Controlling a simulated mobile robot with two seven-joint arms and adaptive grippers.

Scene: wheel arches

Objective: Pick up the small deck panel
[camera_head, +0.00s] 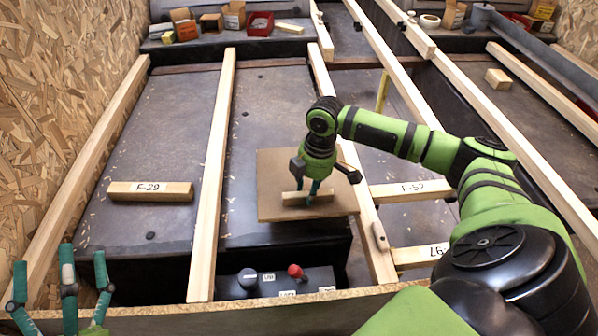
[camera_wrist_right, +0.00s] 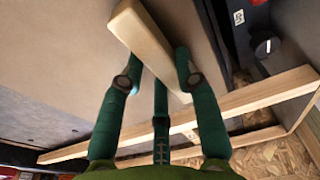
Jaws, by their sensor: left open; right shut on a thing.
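The small deck panel is a flat, square brown board (camera_head: 275,172) with a pale wooden grip bar (camera_head: 296,198) on its top. It shows between two long timbers, right of the middle one; I cannot tell whether it rests or is raised. My right gripper (camera_head: 307,197) points down over the panel and is shut on the grip bar. In the right wrist view the fingers (camera_wrist_right: 158,75) are around the bar (camera_wrist_right: 145,35), with the panel face (camera_wrist_right: 60,55) behind it. My left gripper (camera_head: 62,262) is open and empty at the lower left corner.
Long pale timbers (camera_head: 215,160) run along the dark floor. A control box with a red knob (camera_head: 296,271) sits in front of the panel. Boxes and a red bin (camera_head: 260,24) stand at the back.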

